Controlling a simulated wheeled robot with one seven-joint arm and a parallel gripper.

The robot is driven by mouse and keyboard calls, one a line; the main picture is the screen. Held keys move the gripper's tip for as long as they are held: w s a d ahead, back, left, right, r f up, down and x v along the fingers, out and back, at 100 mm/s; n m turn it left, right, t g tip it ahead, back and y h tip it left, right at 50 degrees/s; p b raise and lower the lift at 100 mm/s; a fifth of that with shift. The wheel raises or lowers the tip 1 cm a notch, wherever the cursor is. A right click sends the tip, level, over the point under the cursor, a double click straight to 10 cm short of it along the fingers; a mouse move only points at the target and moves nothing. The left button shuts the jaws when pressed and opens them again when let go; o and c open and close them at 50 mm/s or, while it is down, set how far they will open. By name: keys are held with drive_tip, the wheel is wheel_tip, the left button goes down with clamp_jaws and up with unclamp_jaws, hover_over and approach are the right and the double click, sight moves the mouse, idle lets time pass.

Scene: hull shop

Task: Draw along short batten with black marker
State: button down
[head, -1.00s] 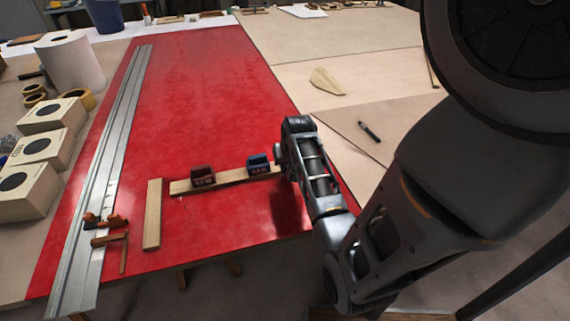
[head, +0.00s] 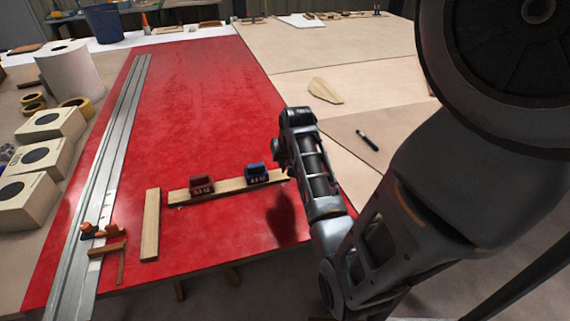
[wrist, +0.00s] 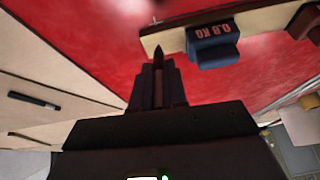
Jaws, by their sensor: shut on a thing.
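A pale wooden batten (head: 228,188) lies crosswise on the red panel under a red weight (head: 201,185) and a blue weight (head: 256,173). Its end also shows in the wrist view (wrist: 164,38). A second loose batten (head: 151,225) lies to its left, roughly square to it. My gripper (wrist: 158,98) is shut on a dark, pointed, pen-like marker (wrist: 158,78). Its tip is near the batten's end by the blue weight; I cannot tell whether it touches the panel. My arm hides part of that end in the head view. Another black marker (head: 367,140) lies on the tan board at right.
A long metal rail (head: 105,180) with orange-handled clamps (head: 100,232) runs along the red panel's left side. Boxes (head: 45,160) stand farther left. A thin wooden piece (head: 325,88) lies on the tan board. The red panel's far part (head: 200,100) is clear.

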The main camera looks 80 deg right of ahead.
drive_tip(key=shift+r, duration=4)
